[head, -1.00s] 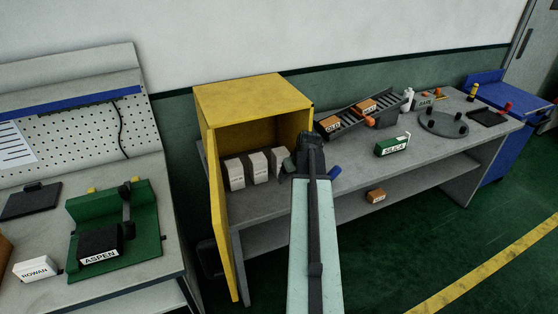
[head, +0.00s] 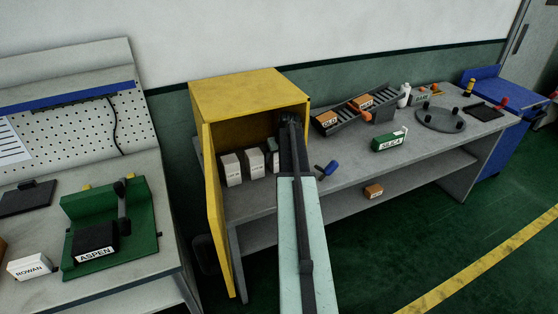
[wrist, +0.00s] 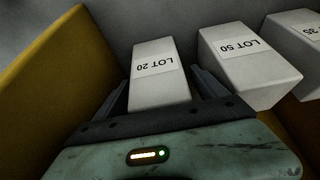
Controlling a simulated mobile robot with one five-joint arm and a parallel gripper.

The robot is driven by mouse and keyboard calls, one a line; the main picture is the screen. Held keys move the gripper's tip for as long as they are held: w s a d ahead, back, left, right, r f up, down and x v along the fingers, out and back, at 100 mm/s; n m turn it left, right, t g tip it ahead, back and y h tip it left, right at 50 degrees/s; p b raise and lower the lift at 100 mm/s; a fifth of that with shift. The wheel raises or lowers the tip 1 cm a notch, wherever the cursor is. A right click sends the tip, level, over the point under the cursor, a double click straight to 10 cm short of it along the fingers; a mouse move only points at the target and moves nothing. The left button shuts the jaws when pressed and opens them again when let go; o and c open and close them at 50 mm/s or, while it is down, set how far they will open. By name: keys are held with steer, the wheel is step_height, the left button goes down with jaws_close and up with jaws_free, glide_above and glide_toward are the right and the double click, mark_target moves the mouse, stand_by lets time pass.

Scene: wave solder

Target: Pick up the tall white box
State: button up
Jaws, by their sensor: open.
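Three white boxes stand side by side inside the open yellow cabinet. In the wrist view they are a box marked LOT 20 (wrist: 159,80), a box marked LOT 50 (wrist: 249,68) and, cut off at the edge, one marked 35 (wrist: 299,35). The head view shows the left box (head: 231,169) and middle box (head: 254,164) clearly; my arm mostly hides the right one. I cannot tell which is tallest. My gripper (wrist: 161,84) is open, a finger on each side of the LOT 20 box. I cannot tell whether they touch it.
The yellow cabinet (head: 248,92) has its door (head: 217,215) swung open at left; its wall is close to my gripper. A grey bench (head: 345,172) runs right with a green box (head: 389,141) and a rack (head: 355,117). A blue-handled item (head: 331,168) lies near my arm.

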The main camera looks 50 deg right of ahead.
steer(key=shift+r, duration=0.1)
jaws_close()
steer(key=shift+r, duration=0.1)
